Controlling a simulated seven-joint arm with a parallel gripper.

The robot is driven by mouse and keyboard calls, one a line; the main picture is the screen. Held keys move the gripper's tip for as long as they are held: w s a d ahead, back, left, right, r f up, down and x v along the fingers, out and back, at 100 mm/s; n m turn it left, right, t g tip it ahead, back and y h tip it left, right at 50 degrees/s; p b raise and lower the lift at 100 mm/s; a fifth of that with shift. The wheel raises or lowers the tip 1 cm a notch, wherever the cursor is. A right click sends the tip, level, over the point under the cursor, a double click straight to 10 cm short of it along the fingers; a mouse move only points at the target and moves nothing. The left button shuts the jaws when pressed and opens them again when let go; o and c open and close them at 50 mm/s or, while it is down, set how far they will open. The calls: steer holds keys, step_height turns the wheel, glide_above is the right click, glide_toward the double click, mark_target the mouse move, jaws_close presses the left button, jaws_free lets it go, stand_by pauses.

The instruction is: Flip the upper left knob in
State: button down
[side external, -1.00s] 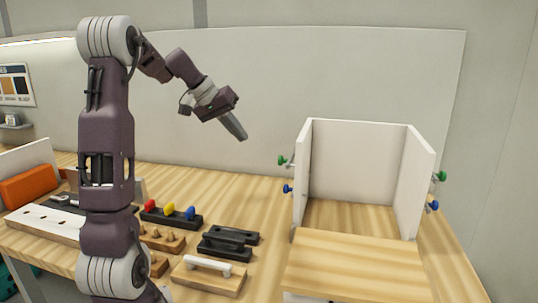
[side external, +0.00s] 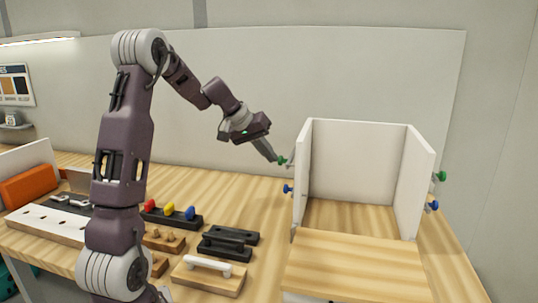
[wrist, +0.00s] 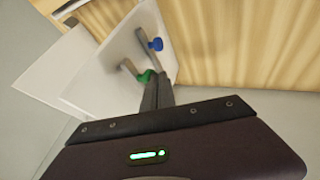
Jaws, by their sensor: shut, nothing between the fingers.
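The upper left knob is green (side external: 281,160) and sticks out from the outer face of the left white panel (side external: 301,178). In the wrist view the same green knob (wrist: 146,76) sits on a grey lever, just beside my fingers. My gripper (side external: 274,157) is shut and empty, angled down to the right, its fingertips at or very close to the green knob. I cannot tell whether they touch. In the wrist view my gripper (wrist: 158,80) partly hides the panel behind the knob. A blue knob (side external: 288,188) sits below on the same panel, also on a lever in the wrist view (wrist: 156,44).
The white box has a right panel (side external: 415,180) with a green knob (side external: 440,176) and a blue knob (side external: 434,205). A wooden board (side external: 355,265) lies in front. Handle samples (side external: 210,275) and coloured knobs (side external: 170,212) stand on the table at left.

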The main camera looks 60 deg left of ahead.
steer(key=shift+w+d, duration=0.1)
steer(key=shift+w+d, duration=0.75)
steer(key=shift+d, duration=0.05)
steer(key=s+a+r, duration=0.3)
steer(key=s+r, duration=0.5)
steer(key=s, duration=0.1)
steer(key=shift+a+r, duration=0.15)
steer(key=shift+a, duration=0.05)
steer(key=shift+d, duration=0.1)
